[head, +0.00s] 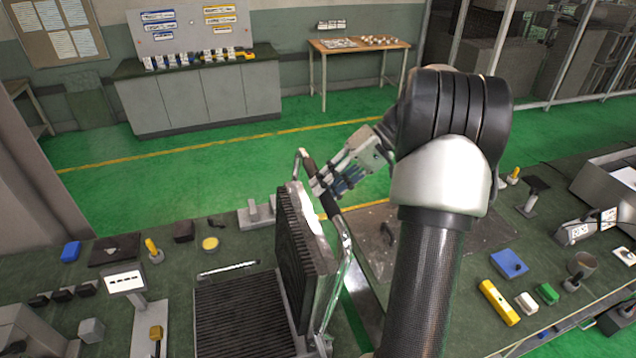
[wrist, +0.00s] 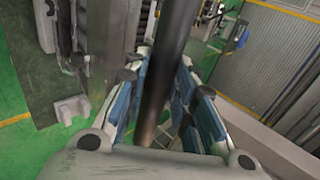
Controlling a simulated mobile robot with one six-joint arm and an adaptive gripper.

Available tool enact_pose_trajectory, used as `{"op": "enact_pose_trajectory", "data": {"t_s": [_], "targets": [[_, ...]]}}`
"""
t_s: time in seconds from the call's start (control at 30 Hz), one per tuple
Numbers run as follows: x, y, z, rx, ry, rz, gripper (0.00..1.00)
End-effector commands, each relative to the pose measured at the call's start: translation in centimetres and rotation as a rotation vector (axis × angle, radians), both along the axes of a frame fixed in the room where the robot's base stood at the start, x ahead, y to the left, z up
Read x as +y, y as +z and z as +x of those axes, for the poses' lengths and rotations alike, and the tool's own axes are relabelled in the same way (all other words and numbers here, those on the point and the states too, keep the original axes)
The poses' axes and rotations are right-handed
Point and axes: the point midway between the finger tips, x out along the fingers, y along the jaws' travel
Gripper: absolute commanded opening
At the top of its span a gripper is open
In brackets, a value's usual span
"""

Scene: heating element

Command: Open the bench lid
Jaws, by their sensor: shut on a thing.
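The bench lid (head: 296,262) is a dark ribbed panel in a metal frame, standing nearly upright in the head view. A ribbed lower plate (head: 240,315) lies uncovered to its left. The lid's handle (head: 309,166) is a dark bar at the top of a bent metal tube. My gripper (head: 322,188) is shut on this handle, right of the lid. In the wrist view the dark bar (wrist: 172,50) runs between the blue-padded fingers of my gripper (wrist: 172,95). My arm hides part of the bench right of the lid.
A small display stand (head: 126,283) and several small items stand at left. Open green floor (head: 220,175) lies behind the bench.

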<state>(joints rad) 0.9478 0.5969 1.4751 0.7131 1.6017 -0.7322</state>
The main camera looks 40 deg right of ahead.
Motion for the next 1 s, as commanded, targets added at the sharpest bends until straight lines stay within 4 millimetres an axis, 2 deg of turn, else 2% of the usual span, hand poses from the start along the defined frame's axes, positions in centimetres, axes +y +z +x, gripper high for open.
{"op": "enact_pose_trajectory", "data": {"t_s": [0.03, 0.6, 0.63, 0.9, 1.0], "targets": [[-0.35, -1.34, -0.46, 0.02, 0.003, -0.004, 0.0], [-0.78, -1.64, -0.66, 0.021, 0.006, -0.003, 0.0], [-0.78, -1.65, -0.67, 0.021, 0.006, -0.003, 0.26], [-0.83, -1.37, -0.6, 0.018, 0.004, -0.004, 0.44], [-0.83, -1.25, -0.57, 0.017, 0.004, -0.005, 0.45]]}}
